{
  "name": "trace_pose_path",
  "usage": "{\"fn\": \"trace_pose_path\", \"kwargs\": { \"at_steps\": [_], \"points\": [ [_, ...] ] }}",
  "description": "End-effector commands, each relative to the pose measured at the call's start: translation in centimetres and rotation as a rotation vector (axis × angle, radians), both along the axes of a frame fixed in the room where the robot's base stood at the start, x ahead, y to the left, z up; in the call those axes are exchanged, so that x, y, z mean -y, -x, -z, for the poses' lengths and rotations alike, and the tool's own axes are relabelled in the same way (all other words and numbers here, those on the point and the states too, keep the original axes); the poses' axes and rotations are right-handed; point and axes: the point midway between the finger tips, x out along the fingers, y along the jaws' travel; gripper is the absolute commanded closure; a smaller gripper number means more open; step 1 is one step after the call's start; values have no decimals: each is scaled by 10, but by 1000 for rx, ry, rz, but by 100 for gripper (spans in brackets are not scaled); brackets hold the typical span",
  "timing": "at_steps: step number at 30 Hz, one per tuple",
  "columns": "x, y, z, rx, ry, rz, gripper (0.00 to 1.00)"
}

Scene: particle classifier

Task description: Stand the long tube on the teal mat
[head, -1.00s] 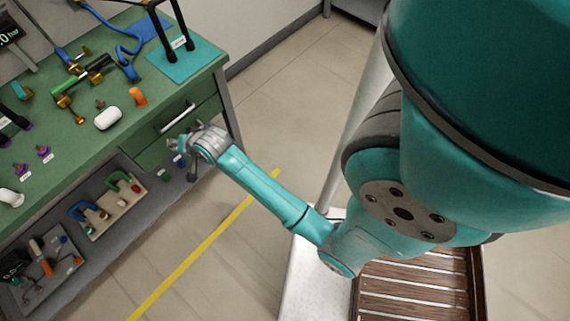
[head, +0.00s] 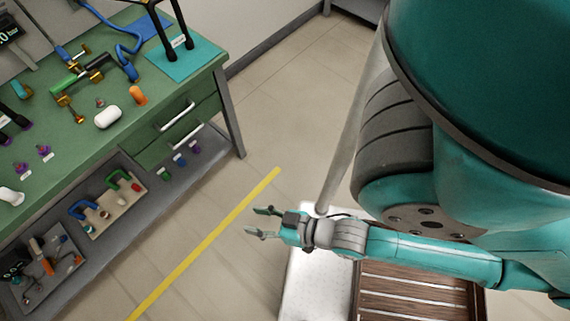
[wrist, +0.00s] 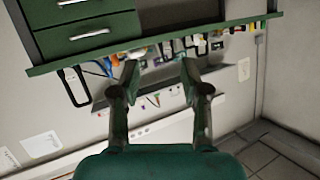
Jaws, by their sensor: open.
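The teal mat (head: 188,68) lies at the right end of the green bench in the head view. A black frame (head: 183,22) with two legs and a white label stands over its back part; its top is cut off. I cannot tell for sure which thing is the long tube; a green and black tubular piece (head: 78,76) lies on the bench left of the mat. My gripper (head: 259,222) is open and empty, above the floor and away from the bench. In the wrist view its two fingers (wrist: 160,76) are spread, with nothing between them.
On the green bench (head: 75,150) lie a white cylinder (head: 108,117), an orange piece (head: 138,95) and a blue hose (head: 122,45). Drawers (head: 185,125) are under the right end. A lower shelf holds trays (head: 112,205). The floor between bench and gripper is clear.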

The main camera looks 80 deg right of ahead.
Motion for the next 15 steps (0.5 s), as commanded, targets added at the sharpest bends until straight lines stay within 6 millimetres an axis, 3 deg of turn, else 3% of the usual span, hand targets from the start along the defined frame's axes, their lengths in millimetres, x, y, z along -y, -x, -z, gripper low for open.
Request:
{"fn": "trace_pose_path", "kwargs": {
  "at_steps": [1, 6, 10, 15],
  "points": [
    [-5, 17, -11, 5, 30, -30, 54],
    [-14, 51, -47, 45, 122, -105, 54],
    [-17, 64, -65, 67, 165, -139, 54],
    [-18, 69, -73, 78, 184, -153, 54]
  ]
}}
